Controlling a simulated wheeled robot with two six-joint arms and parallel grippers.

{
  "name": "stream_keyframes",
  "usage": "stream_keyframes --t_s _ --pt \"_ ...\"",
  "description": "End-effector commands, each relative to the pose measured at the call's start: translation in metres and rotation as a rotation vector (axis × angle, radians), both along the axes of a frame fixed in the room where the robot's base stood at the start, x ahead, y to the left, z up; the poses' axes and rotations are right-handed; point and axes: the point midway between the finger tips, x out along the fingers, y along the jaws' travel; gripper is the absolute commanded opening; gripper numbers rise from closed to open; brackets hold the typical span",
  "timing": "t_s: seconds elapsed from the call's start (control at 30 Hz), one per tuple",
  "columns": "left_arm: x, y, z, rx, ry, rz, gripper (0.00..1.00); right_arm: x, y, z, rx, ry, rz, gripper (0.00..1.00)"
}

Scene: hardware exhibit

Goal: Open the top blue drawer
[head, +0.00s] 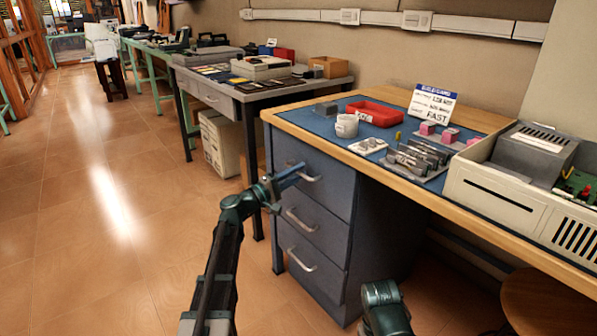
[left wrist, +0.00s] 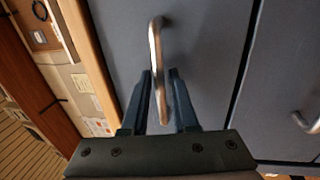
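The top blue drawer (head: 335,190) is the uppermost of three in a blue cabinet under the wooden-edged bench, and its front looks flush with the cabinet. Its metal bar handle (head: 312,178) also shows in the left wrist view (left wrist: 155,45), running lengthwise between my fingers. My left gripper (head: 292,174) is at this handle. In the left wrist view its two dark fingers (left wrist: 162,95) stand apart on either side of the bar, with a visible gap, so it is open. My right arm shows at the bottom of the head view; its gripper is out of the picture.
Two lower drawers with handles (head: 301,219) (head: 302,261) are below. Open floor (head: 110,200) lies to the left.

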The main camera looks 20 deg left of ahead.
Motion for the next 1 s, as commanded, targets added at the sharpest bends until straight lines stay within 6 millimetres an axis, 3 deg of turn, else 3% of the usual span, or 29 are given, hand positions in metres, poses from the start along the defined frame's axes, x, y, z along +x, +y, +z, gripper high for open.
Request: stream_keyframes --t_s 0.33,0.5,1.0 --pt "0.0025 -0.0024 0.0005 0.000 0.000 0.000 0.27 0.0000 0.0001 0.0005 0.000 0.000 0.000 0.50" --pt "0.0024 -0.0022 0.0005 0.000 0.000 0.000 0.00 0.0000 0.0001 0.0005 0.000 0.000 0.000 0.50" --pt "0.0022 -0.0022 0.0003 0.000 0.000 -0.001 0.00 0.0000 0.0000 0.0004 0.000 0.000 0.000 0.50"
